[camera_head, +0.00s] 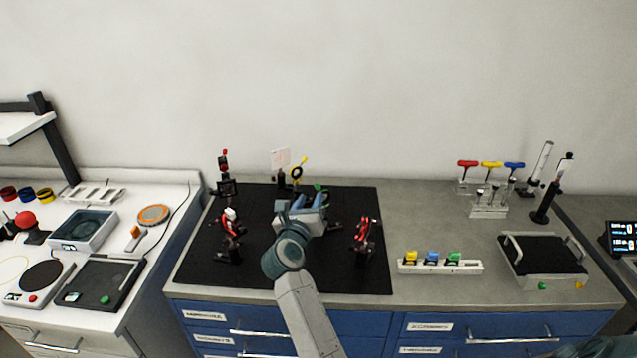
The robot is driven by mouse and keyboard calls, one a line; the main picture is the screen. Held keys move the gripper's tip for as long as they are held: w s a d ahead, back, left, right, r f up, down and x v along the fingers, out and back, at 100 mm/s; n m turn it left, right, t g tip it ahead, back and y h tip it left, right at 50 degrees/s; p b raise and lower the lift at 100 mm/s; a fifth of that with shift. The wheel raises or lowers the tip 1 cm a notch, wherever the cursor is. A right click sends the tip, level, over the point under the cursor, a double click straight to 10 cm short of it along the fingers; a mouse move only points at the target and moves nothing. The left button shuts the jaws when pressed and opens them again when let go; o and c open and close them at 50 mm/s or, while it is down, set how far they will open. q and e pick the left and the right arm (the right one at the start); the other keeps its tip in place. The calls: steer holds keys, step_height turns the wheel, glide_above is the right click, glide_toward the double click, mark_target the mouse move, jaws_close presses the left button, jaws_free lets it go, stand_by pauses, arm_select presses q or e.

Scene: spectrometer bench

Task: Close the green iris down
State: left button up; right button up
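A small green part (319,187), which looks like the green iris, shows just behind my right gripper on the black breadboard (340,272). Most of its body is hidden by the gripper, so its lever and opening cannot be made out. My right gripper (302,203) is over the back middle of the breadboard, close in front of the green part. Whether it touches it, and whether its fingers are open or shut, I cannot tell. My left gripper is not in view.
A yellow ring-shaped part (297,171) and a white card (280,158) stand behind the gripper. Red-and-black mounts stand left (231,222) and right (364,236) of my arm. A white strip with coloured pieces (440,267) lies right of the breadboard. The breadboard's front right is clear.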

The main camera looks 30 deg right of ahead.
mark_target(316, 188)
steer(key=b+x, duration=0.1)
steer(key=x, duration=0.7)
steer(key=shift+s+f, duration=0.1)
steer(key=shift+w+d, duration=0.45)
steer(key=shift+d, duration=0.05)
